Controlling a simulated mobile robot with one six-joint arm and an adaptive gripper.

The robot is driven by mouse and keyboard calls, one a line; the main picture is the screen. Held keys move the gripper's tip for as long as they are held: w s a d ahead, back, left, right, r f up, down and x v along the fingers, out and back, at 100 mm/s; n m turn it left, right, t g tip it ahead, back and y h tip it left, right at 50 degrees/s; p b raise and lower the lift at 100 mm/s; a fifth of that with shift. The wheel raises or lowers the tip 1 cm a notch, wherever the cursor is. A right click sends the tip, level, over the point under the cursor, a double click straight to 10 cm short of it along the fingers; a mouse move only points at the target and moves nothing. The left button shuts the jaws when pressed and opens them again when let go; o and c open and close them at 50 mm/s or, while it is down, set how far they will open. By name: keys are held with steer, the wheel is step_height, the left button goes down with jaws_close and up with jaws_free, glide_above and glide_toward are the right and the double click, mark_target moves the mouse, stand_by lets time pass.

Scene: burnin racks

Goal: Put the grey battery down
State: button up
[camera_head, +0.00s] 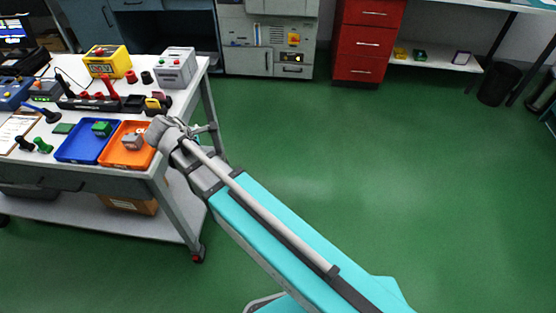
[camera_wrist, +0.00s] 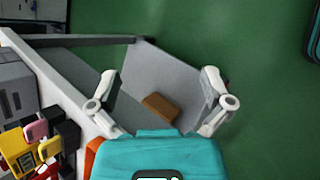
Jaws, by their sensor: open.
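The grey battery (camera_head: 132,141) appears to be the grey block lying in the orange tray (camera_head: 112,158) on the workbench, at the tray's middle. My gripper (camera_wrist: 161,98) is open, with its two fingers spread wide and nothing between them. It is beyond the bench's right edge, to the right of the orange tray, and is mostly hidden by my wrist in the head view. A sliver of the orange tray shows at the lower left of the wrist view (camera_wrist: 92,152); the battery cannot be seen there.
A blue tray (camera_head: 77,152) with a green block (camera_head: 102,129) stands left of the orange tray. Behind are a black rack, a yellow box (camera_head: 107,62) and a grey unit (camera_head: 175,70). A cardboard box (camera_wrist: 160,107) is on the lower shelf. Green floor is clear at right.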

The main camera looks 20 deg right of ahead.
steer(key=s+d+f+m+g+y, duration=0.2)
steer(key=s+d+m, duration=0.3)
steer(key=d+m, duration=0.3)
steer(key=s+d+f+m+g+y, duration=0.2)
steer(key=s+d+m, duration=0.3)
steer(key=d+m, duration=0.4)
steer(key=d+g+y, duration=0.1)
steer(key=d, duration=0.3)
steer(key=shift+m+y, duration=0.3)
steer(key=shift+y, duration=0.1)
step_height(320, 180, up, 12)
steer(key=p, duration=1.1)
steer(key=shift+f+p, duration=0.15)
steer(key=shift+p, duration=0.25)
